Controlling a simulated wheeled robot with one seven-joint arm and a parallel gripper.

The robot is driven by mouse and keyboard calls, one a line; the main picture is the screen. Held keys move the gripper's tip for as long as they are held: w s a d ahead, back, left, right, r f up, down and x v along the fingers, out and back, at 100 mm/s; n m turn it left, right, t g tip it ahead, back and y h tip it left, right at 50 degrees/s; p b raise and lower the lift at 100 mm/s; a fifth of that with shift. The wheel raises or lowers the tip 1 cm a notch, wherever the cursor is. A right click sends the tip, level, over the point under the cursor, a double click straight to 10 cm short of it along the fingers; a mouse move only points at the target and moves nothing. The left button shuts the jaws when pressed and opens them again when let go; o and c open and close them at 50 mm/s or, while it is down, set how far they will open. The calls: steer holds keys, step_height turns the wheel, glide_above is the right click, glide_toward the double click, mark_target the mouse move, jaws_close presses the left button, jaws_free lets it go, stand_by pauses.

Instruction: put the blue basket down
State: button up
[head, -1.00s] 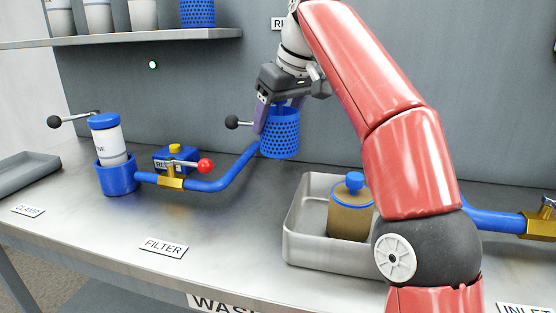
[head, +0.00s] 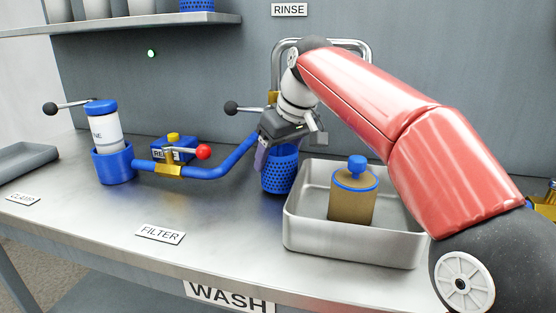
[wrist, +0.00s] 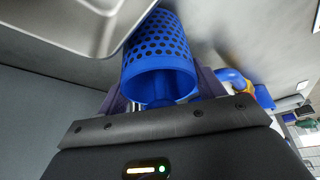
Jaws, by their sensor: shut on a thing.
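The blue perforated basket (head: 279,172) is at the end of my gripper (head: 265,150), just left of the metal tray in the head view. My gripper is shut on it. In the wrist view the basket (wrist: 160,55) fills the space ahead of the fingers, with its open rim toward the camera. Its base is low, close to the bench top (head: 225,225); I cannot tell whether it touches. The basket's upper part is partly hidden by my gripper in the head view.
The metal tray (head: 300,235) holds a brown jar with a blue lid (head: 353,193), right beside the basket. A blue pipe (head: 215,168) with a red-knobbed valve (head: 203,152) runs left to a blue cup (head: 112,165). The bench front near the FILTER label (head: 160,235) is clear.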

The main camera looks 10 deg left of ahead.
steer(key=shift+w+f, duration=0.2)
steer(key=shift+f, duration=0.05)
steer(key=shift+f, duration=0.1)
steer(key=o, duration=1)
